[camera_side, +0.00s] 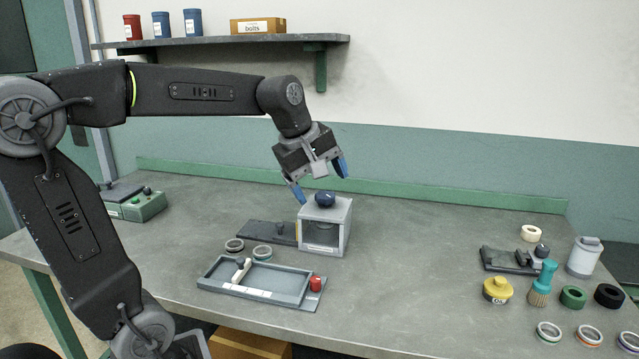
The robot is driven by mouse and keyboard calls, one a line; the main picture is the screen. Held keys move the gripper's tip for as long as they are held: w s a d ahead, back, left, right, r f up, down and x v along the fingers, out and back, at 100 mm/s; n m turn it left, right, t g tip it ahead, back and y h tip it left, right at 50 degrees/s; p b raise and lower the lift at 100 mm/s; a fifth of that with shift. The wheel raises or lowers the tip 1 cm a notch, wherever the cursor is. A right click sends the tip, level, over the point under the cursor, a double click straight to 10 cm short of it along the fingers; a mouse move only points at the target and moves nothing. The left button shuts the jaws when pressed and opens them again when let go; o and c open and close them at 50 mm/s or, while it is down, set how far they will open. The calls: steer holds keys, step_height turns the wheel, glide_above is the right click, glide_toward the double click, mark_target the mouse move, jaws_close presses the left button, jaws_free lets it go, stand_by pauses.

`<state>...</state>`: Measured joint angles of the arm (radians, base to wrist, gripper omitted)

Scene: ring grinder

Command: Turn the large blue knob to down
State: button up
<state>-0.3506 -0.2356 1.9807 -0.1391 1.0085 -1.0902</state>
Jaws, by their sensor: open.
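The large blue knob (325,198) sits on top of a light grey box-shaped housing (341,222) near the middle of the table. The housing is open at the front, with a dark grey flat base plate (265,235) to its left. My gripper (319,180) is above the knob with its two blue fingertips spread apart, one on the left and one on the right. It points down, slightly tilted, and holds nothing. The fingertips look a little above the knob; I cannot tell how far. The knob's pointing direction is too small to make out.
A grey tray (212,284) with a red button (316,284) lies in front, with two rings behind it. A green box (145,206) stands at the back left. Rings, a yellow pot (497,290), a brush (541,285) and a white canister (584,257) crowd the right. The table's centre right is clear.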

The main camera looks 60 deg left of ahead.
steer(key=w+a+r+n+g+h, duration=0.1)
steer(key=w+a+n, duration=0.4)
steer(key=w+a, duration=0.45)
steer(key=n+h, duration=0.2)
steer(key=n, duration=0.4)
glide_toward(325, 194)
steer(key=x, duration=0.9)
steer(key=shift+f, duration=0.1)
steer(key=c, duration=0.9)
steer(key=shift+m, duration=0.4)
